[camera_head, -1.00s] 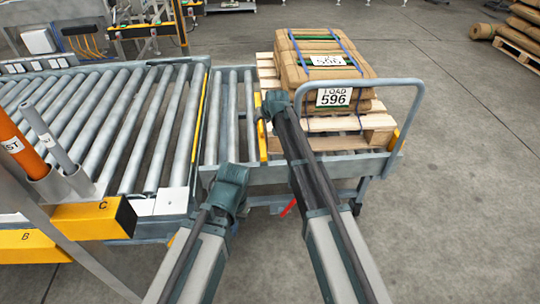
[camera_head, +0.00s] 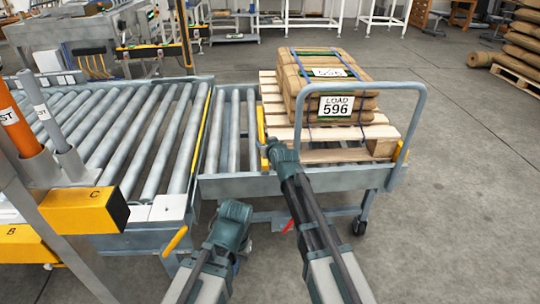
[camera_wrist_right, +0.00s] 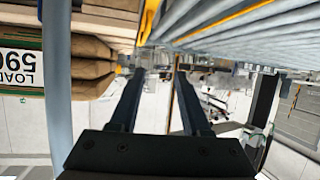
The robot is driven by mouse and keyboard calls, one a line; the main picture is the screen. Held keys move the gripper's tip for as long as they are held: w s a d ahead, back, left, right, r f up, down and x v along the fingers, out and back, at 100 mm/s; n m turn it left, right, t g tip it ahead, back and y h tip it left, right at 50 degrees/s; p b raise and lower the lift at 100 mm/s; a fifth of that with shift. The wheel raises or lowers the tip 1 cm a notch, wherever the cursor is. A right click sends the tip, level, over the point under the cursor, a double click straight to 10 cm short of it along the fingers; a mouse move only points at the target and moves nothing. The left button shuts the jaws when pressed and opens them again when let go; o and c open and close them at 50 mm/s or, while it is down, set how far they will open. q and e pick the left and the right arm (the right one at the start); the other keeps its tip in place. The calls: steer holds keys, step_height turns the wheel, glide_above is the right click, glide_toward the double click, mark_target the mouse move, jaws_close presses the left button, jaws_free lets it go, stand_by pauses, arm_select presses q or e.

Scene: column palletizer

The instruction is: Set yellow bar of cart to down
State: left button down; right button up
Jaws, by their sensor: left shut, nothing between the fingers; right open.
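The cart (camera_head: 350,179) is a grey roller frame with a tall looped rail. Its yellow bar (camera_head: 261,124) stands along the deck's left side, beside the pallet. My right gripper (camera_head: 270,147) is open at the near end of this bar; I cannot tell whether it touches it. In the right wrist view my right gripper's fingers (camera_wrist_right: 160,76) are apart with nothing visible held between them, and a yellow rod shows beyond their tips. My left gripper (camera_head: 232,213) is shut and empty, lower and left of the cart's front edge.
A pallet (camera_head: 335,156) with strapped brown sacks labelled LOAD 596 (camera_head: 335,105) sits on the cart. A roller conveyor (camera_head: 120,130) with a yellow side strip lies to the left. Yellow boxes (camera_head: 85,208) and an orange tube (camera_head: 15,128) are at front left.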

steer(key=shift+p+v, duration=0.85)
steer(key=shift+v, duration=1.85)
steer(key=shift+r, duration=0.2)
steer(key=shift+c, duration=0.3)
